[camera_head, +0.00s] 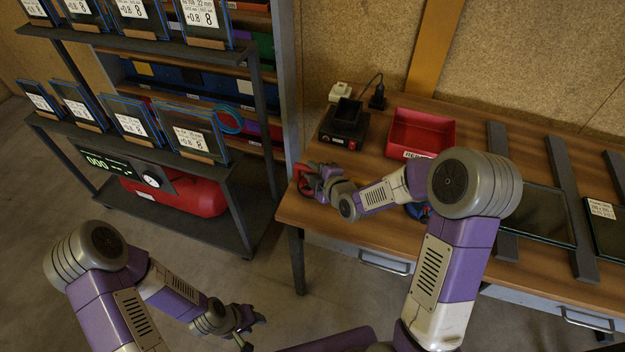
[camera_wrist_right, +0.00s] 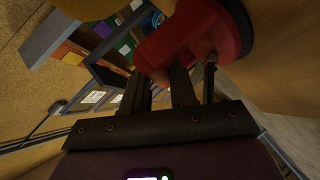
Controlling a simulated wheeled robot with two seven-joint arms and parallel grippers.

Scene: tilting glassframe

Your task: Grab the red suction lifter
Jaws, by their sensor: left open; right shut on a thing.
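The red suction lifter (camera_head: 303,173) is at the left end of the wooden workbench, partly hidden by my right gripper (camera_head: 316,178). In the right wrist view the lifter (camera_wrist_right: 192,42) is large, with a red handle and a dark round pad. The fingers of my right gripper (camera_wrist_right: 165,82) are shut on its red handle. I cannot tell whether the lifter still touches the bench. My left gripper (camera_head: 247,325) is open and empty, low over the floor in front of the shelf rack.
On the workbench (camera_head: 470,124) are a black device (camera_head: 344,124), a red bin (camera_head: 421,131) and a glass pane (camera_head: 540,213) on dark rails. A blue object (camera_head: 416,210) is partly hidden by my right arm. A rack (camera_head: 238,190) with glass panes and a red tank (camera_head: 190,197) stands left.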

